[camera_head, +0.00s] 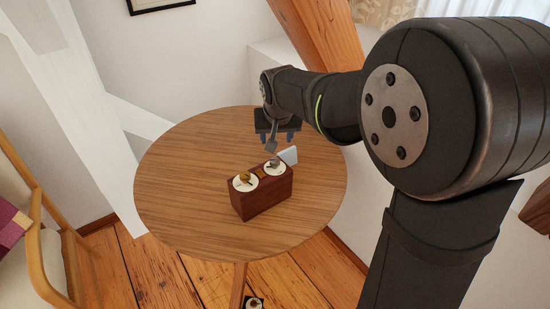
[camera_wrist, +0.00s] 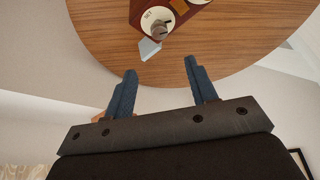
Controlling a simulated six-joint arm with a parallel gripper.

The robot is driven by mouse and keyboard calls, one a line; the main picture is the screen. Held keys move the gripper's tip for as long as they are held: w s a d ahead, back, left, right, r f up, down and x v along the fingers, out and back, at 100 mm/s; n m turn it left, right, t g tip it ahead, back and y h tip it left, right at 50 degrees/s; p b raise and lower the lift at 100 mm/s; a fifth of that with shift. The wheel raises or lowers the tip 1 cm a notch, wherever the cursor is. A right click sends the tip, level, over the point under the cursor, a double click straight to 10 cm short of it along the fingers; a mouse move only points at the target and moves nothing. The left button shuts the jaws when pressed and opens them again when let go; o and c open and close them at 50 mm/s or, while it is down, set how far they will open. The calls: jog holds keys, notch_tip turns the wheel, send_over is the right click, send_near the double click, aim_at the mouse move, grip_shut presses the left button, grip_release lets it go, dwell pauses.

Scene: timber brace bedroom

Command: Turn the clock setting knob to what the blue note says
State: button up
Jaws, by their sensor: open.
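The clock (camera_head: 262,198) is a dark red-brown block on a round wooden table, with two white dials on its top. The left dial has a brass knob (camera_head: 244,177). The right dial has a grey knob (camera_head: 275,162); in the wrist view this grey knob (camera_wrist: 160,29) sits on a dial marked "SET". A pale blue note (camera_head: 288,155) stands behind the clock; it also shows in the wrist view (camera_wrist: 149,49), its writing unreadable. My gripper (camera_head: 277,138) is open and empty, above the table behind the clock; in the wrist view its fingers (camera_wrist: 160,68) are apart from note and knob.
The round table (camera_head: 180,190) is clear around the clock. A slanted timber brace (camera_head: 318,38) rises behind my arm, and a white post (camera_head: 75,95) stands at left. A wooden chair (camera_head: 45,240) is at the lower left. A small dark object (camera_head: 254,302) lies on the floor.

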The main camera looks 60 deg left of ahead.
aim_at(275, 160)
jog(key=x, duration=1.4)
jog(key=shift+f, duration=0.1)
jog(key=shift+d, duration=0.1)
jog(key=c, duration=1)
